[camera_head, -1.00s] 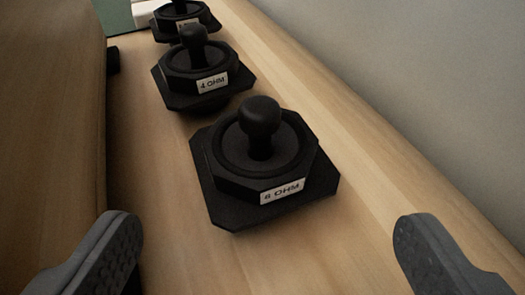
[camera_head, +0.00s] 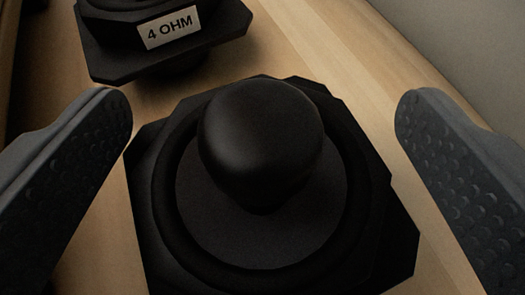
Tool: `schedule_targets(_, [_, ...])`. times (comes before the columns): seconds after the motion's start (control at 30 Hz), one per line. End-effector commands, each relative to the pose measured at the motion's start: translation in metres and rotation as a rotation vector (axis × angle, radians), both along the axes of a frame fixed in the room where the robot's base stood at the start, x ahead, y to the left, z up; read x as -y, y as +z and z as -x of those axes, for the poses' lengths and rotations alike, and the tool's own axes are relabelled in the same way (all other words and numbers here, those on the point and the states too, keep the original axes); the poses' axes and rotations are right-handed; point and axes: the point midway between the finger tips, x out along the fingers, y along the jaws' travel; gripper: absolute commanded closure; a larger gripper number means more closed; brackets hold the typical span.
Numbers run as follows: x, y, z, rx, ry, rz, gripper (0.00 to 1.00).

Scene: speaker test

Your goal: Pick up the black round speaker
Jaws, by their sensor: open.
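The nearest black speaker (camera_head: 265,235) sits on the wooden surface. It has an angular base, a round cone and a rounded knob (camera_head: 260,140) standing up from its middle. My gripper (camera_head: 264,115) is open, one grey padded finger on each side of the knob, with clear gaps to both. The fingers appear apart from the speaker. Its front label is out of view below.
A second black speaker (camera_head: 215,50) with a white "4 OHM" label (camera_head: 169,30) sits just behind, cut off by the top edge. Bare wood (camera_head: 330,45) runs along the right, with a grey wall (camera_head: 470,45) beyond. A dark edge shows at top left.

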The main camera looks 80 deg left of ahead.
Motion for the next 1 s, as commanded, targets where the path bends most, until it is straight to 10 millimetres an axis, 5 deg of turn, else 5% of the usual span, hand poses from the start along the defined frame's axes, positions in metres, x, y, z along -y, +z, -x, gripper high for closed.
schedule_targets(0.07, [0.000,0.000,0.000,0.000,0.000,0.000,0.14])
schedule_targets(0.2, [0.000,0.000,0.000,0.000,0.000,0.000,0.53])
schedule_targets(0.3, [0.001,0.000,0.000,0.000,0.000,0.000,0.73])
schedule_targets(0.63, [0.001,0.009,0.000,0.002,-0.001,-0.001,0.73])
schedule_targets(1.0, [0.001,0.075,-0.001,0.004,-0.002,0.001,0.73])
